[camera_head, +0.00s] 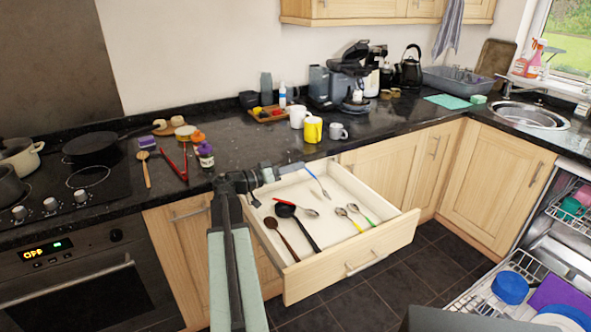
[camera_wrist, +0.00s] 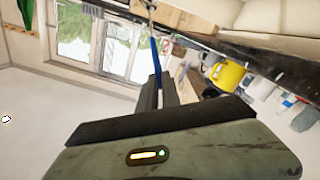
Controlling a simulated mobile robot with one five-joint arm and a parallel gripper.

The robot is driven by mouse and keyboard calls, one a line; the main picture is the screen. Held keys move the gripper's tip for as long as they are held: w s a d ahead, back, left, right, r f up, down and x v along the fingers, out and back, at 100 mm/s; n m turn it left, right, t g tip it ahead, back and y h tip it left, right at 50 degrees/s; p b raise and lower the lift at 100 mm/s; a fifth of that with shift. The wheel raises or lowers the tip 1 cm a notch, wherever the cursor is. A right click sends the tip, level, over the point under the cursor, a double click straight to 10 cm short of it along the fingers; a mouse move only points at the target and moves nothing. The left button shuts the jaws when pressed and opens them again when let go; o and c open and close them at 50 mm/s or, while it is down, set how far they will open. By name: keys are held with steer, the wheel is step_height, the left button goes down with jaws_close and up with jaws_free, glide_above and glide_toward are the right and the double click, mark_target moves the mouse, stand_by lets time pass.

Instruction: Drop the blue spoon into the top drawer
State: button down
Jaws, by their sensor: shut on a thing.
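The blue spoon (camera_head: 317,180) is in my gripper (camera_head: 290,168); its blue handle (camera_wrist: 156,64) shows between the fingers in the wrist view, with the metal end pointing away. My gripper is shut on it and reaches over the back part of the open top drawer (camera_head: 374,247). In the head view the spoon slants down to the right from the fingertips, over the drawer's inside. I cannot tell its exact height above the drawer floor. The drawer is pulled well out below the black worktop.
The drawer holds a brown wooden spoon (camera_head: 281,237), a black ladle (camera_head: 297,222), a red-handled spoon (camera_head: 295,207) and spoons with yellow (camera_head: 347,218) and green handles (camera_head: 361,214). The worktop edge is close behind my gripper. An open dishwasher (camera_head: 530,270) stands at right.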

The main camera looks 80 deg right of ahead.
steer(key=shift+f, duration=0.55)
steer(key=c, duration=1.5)
jaws_free()
steer(key=v, duration=0.8)
steer(key=shift+s, duration=0.1)
